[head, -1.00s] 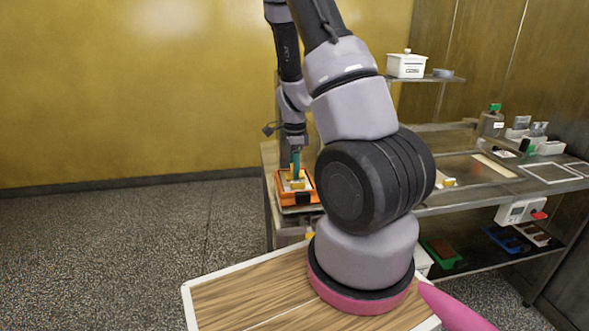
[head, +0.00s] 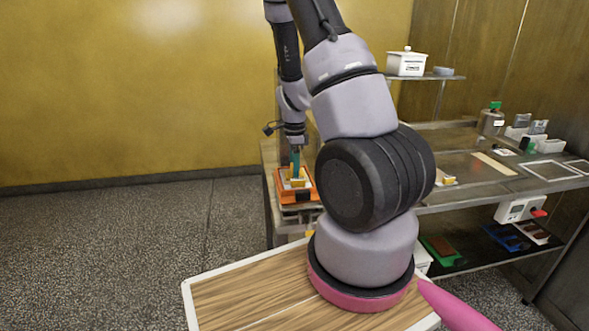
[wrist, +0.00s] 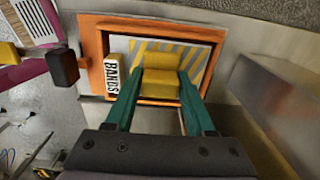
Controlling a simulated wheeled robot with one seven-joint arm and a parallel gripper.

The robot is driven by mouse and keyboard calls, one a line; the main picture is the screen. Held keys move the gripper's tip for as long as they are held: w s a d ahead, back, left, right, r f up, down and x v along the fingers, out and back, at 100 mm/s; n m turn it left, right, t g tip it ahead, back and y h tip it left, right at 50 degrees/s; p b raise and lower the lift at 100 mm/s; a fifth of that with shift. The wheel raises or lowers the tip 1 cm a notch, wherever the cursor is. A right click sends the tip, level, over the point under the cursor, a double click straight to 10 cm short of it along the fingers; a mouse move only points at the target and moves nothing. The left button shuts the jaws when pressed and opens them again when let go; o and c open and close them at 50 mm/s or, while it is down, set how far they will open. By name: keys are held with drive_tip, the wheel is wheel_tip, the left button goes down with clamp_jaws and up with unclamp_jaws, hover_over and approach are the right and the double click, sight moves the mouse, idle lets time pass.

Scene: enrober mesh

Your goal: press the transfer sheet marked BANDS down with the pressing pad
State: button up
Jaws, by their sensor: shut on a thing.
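The sheet marked BANDS (wrist: 205,55) shows grey and yellow diagonal stripes in the wrist view. It lies inside an orange frame (wrist: 92,45), with the BANDS label (wrist: 112,74) on the frame's left. My gripper (wrist: 160,90) has teal fingers and is shut on the yellow pressing pad (wrist: 160,58). The pad is over the sheet and hides part of it; I cannot tell whether it touches. In the head view the gripper (head: 296,165) points down over the orange frame (head: 283,196) at the table's left end, with the yellow pad (head: 297,183) below it.
A dark block (wrist: 63,67) stands left of the frame in the wrist view, and a grey metal body (wrist: 275,100) stands to the right. In the head view, a shelf holds a white lidded box (head: 406,63). Several small containers stand at the table's right.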

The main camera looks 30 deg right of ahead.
idle(0.4)
drive_tip(key=shift+r, duration=3.5)
